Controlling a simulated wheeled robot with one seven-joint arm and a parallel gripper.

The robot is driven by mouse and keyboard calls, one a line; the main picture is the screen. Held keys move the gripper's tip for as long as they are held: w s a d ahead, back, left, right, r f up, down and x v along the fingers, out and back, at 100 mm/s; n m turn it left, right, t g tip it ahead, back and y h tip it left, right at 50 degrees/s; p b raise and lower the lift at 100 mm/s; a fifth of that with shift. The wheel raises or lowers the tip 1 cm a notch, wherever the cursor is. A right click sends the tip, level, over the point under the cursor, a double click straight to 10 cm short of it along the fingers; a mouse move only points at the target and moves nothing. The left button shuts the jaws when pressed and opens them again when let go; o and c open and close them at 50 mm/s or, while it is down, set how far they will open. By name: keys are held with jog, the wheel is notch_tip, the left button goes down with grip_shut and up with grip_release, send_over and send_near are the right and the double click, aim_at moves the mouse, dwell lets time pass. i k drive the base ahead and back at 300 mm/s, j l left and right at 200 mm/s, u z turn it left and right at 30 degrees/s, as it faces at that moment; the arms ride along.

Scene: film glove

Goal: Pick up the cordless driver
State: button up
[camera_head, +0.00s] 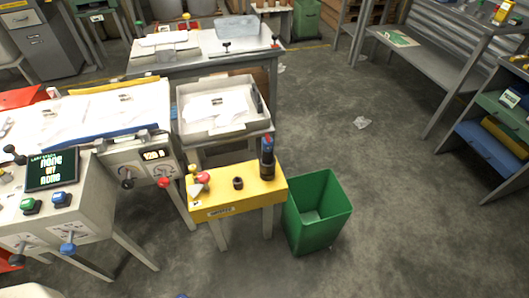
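A dark upright tool with blue and red parts (267,158), which looks like the cordless driver, stands near the back right corner of a small yellow-topped table (225,207). It is small in the picture, so its finer shape is hard to tell. My gripper is not in view.
A short black cylinder (238,183) and a red-topped item (202,178) share the yellow table. A green bin (318,212) stands at its right. A white tray (184,130) is behind, and a control console (85,215) is at left. Open floor (400,190) lies right.

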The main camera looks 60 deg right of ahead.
aim_at(267, 148)
jog(key=k+l, duration=0.25)
jog(key=k, duration=0.2)
jog(key=k+l, duration=0.3)
jog(key=k, duration=0.2)
jog(key=k+l, duration=0.25)
jog(key=k, duration=0.2)
jog(key=z, duration=0.05)
